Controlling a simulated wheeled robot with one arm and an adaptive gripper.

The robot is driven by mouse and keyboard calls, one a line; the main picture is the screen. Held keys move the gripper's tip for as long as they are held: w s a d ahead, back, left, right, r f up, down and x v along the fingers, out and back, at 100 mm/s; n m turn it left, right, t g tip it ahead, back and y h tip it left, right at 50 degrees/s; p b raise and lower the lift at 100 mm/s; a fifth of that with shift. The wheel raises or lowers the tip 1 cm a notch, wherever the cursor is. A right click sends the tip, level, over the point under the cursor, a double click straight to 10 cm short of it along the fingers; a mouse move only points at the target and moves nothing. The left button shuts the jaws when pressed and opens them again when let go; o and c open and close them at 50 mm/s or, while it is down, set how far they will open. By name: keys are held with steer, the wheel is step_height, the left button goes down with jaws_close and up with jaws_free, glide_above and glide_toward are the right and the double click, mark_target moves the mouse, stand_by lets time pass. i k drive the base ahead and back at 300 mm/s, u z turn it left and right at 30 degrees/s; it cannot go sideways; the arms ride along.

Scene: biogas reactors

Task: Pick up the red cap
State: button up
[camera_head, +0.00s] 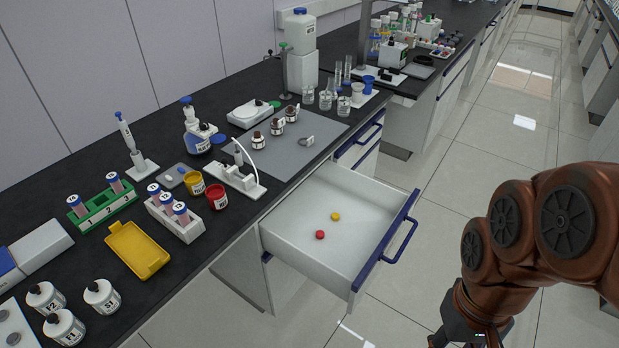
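A small red cap (320,235) lies on the floor of the open white drawer (345,262). A yellow cap (336,217) lies beside it, a little farther back and to the right, with a gap between them. My gripper (462,341) is at the bottom edge of the view, right of the drawer and apart from it. It is dark and mostly cut off by the frame, so its fingers do not show clearly. A red jar (217,198) and a yellow jar (194,184) stand on the bench above the drawer.
The drawer's blue handle (401,242) and front panel stand between my arm and the caps. The black bench (230,222) holds a green rack (103,207), a yellow tray (138,250), bottles and beakers. The tiled aisle floor (450,160) at right is clear.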

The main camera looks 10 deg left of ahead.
mark_target(320, 234)
steer(key=z, duration=0.5)
steer(key=i, duration=0.45)
steer(key=u, duration=2.55)
